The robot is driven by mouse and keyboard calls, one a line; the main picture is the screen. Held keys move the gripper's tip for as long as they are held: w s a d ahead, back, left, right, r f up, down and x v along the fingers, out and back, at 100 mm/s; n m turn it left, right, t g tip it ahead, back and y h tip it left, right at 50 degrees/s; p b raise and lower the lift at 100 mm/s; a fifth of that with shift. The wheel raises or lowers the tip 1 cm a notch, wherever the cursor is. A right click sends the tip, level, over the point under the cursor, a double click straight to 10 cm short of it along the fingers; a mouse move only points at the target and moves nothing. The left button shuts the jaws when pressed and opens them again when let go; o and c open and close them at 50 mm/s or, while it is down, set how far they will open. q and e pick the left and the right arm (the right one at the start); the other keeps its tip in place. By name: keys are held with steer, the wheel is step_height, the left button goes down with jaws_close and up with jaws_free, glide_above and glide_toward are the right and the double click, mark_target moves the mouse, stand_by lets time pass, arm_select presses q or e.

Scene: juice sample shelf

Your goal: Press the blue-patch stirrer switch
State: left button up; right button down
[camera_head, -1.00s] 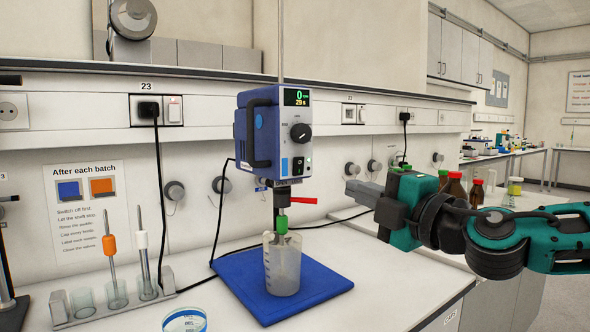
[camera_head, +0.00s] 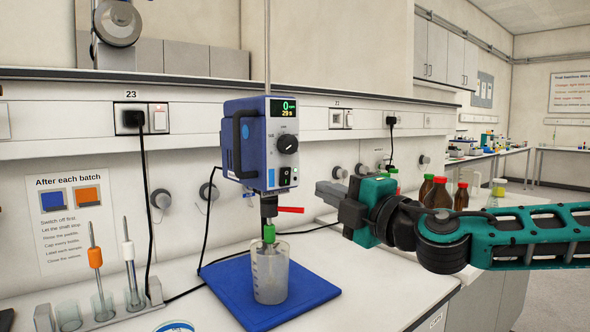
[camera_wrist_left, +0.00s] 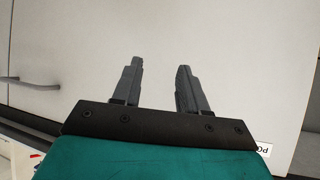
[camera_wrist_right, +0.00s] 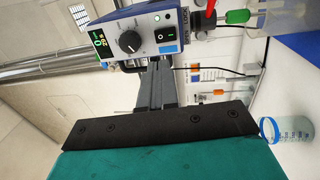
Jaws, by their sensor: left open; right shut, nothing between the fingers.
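The blue overhead stirrer (camera_head: 238,150) stands over a blue base plate (camera_head: 225,295). Its front has a display (camera_head: 283,108) with a green zero, a round black knob (camera_head: 288,144) and a black rocker switch (camera_head: 287,176) beside a light-blue patch (camera_head: 271,178). The switch also shows in the right wrist view (camera_wrist_right: 165,37), ahead of the fingers. My right gripper (camera_head: 320,190) is shut and empty, just right of the switch in the head view, apparently apart from it. My left gripper (camera_wrist_left: 160,65) shows only in its wrist view, open and empty before a pale surface.
A beaker (camera_head: 270,278) stands on the base plate under the green-collared shaft (camera_head: 269,233). A red lever (camera_head: 291,210) sticks out below the stirrer head. A rack (camera_head: 100,318) with stirring rods is at the left; bottles (camera_head: 438,192) stand behind my right arm.

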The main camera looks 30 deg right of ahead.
mark_target(285, 172)
steer(key=w+p, duration=0.2)
steer(key=w, duration=0.1)
steer(key=w+r+p, duration=0.1)
steer(key=w+p, duration=0.4)
steer(key=w, duration=0.1)
steer(key=shift+a+r+p, duration=0.15)
steer(key=shift+a+p, duration=0.15)
steer(key=shift+w, duration=0.35)
steer(key=shift+s, duration=0.1)
